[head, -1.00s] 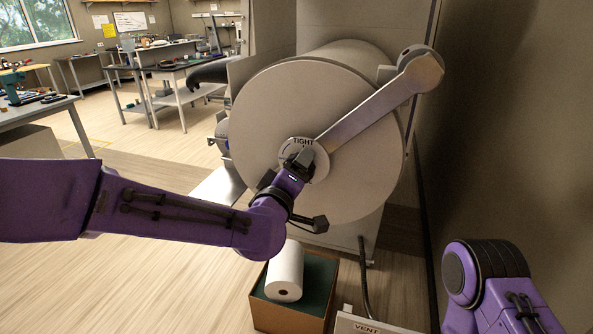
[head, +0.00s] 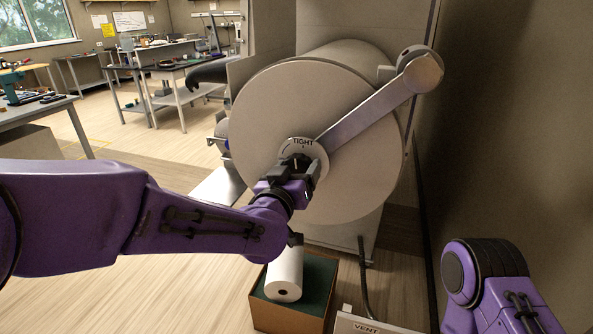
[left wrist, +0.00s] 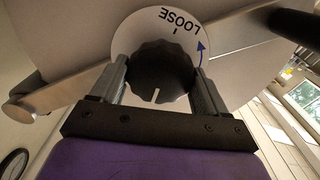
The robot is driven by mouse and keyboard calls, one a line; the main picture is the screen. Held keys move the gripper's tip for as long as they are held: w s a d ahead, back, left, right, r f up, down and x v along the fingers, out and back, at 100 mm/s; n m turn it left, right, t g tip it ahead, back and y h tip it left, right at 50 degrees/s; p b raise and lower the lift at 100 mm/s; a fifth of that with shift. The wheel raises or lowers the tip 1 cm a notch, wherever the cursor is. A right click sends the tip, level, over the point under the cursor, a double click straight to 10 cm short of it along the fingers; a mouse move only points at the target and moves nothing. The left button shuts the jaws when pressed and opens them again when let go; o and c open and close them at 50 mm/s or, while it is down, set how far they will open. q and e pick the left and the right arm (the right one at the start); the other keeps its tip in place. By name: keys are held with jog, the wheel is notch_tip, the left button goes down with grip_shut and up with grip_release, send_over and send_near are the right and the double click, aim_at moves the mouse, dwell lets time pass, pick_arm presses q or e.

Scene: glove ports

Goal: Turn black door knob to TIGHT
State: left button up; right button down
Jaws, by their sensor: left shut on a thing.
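The black door knob (left wrist: 160,72) is a lobed knob on a white round dial plate (left wrist: 195,62), at the middle of the big round door (head: 262,120). In the left wrist view, LOOSE and a tick are at the plate's top, with a blue arrow at right. The knob's white mark points down the picture, roughly away from LOOSE. TIGHT is at the plate's top in the head view; it is hidden in the wrist view. My left gripper (head: 304,166) is shut on the knob, one finger on each side. My right gripper is not in view.
A metal bar (head: 370,110) crosses the door from its hinge at upper right to the dial. Below stands an open box (head: 262,310) with a white roll (head: 285,277). A VENT panel (head: 365,328) is at the bottom. A wall is close at right; floor is free at left.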

pick_arm(q)
jog(key=shift+r+m, duration=0.15)
jog(key=shift+m, duration=0.35)
jog(key=o, duration=1)
